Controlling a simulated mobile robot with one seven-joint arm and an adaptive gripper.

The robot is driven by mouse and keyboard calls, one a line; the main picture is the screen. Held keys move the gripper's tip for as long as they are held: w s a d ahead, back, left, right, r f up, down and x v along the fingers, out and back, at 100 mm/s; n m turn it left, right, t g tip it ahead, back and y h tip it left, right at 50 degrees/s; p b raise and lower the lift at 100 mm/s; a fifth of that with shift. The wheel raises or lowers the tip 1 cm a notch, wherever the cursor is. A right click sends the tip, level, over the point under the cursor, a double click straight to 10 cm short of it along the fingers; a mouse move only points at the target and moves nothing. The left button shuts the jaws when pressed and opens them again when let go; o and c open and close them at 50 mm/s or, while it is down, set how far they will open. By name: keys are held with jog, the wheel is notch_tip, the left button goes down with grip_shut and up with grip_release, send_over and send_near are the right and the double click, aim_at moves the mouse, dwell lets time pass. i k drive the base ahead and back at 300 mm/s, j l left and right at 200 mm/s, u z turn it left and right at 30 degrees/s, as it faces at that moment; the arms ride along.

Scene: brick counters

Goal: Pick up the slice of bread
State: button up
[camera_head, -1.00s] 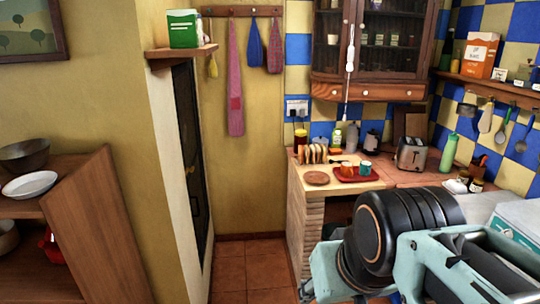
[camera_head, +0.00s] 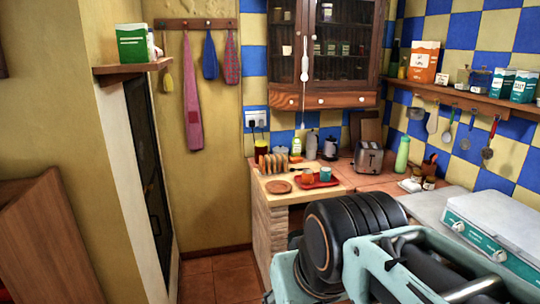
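Several slices of bread (camera_head: 279,162) stand upright in a row at the back left of the counter (camera_head: 262,190). They are small and far off, and I cannot tell one slice from another well. My arm fills the lower right of the head view, well in front of the counter and apart from the bread. My gripper's fingertips cannot be made out, so I cannot see whether it is open or shut.
A round wooden board (camera_head: 278,187), a red tray (camera_head: 318,183) with an orange cup (camera_head: 307,178) and a teal cup (camera_head: 325,173) sit near the bread. A toaster (camera_head: 368,158) and green bottle (camera_head: 402,154) stand to the right. The floor (camera_head: 222,282) left of the counter is clear.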

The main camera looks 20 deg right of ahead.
aim_at(262, 163)
jog(key=i+l, duration=0.1)
jog(key=i, duration=0.5)
jog(key=i+l, duration=0.15)
jog(key=i, duration=0.5)
jog(key=i+l, duration=0.1)
jog(key=i, duration=0.5)
